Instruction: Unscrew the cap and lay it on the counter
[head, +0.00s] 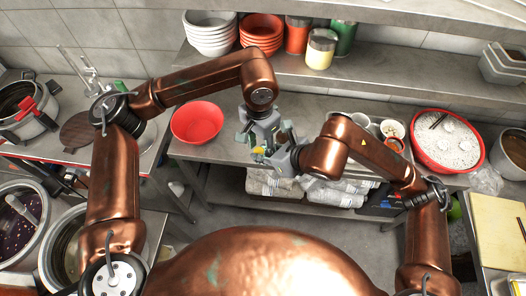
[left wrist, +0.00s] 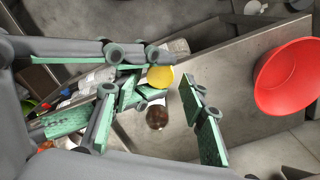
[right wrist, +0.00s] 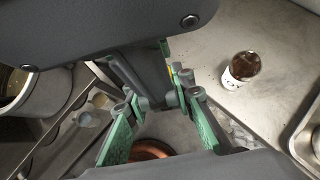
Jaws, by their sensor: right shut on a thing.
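A yellow cap (left wrist: 160,77) shows in the left wrist view at the tips of my right gripper (left wrist: 136,84). In the head view my right gripper (head: 263,155) is shut on it, and a bit of yellow shows there. A jar (right wrist: 240,70) with a white label and dark brown top stands upright on the counter in the right wrist view; its dark top (left wrist: 157,117) also appears in the left wrist view. My left gripper (head: 264,135) is open, its fingers wide apart and apparently empty. The grippers are close together and hide the jar in the head view.
A red bowl (head: 197,122) stands on the counter left of the grippers. A shelf (head: 300,68) with bowls and canisters is behind. Bare counter (right wrist: 235,25) lies around the jar.

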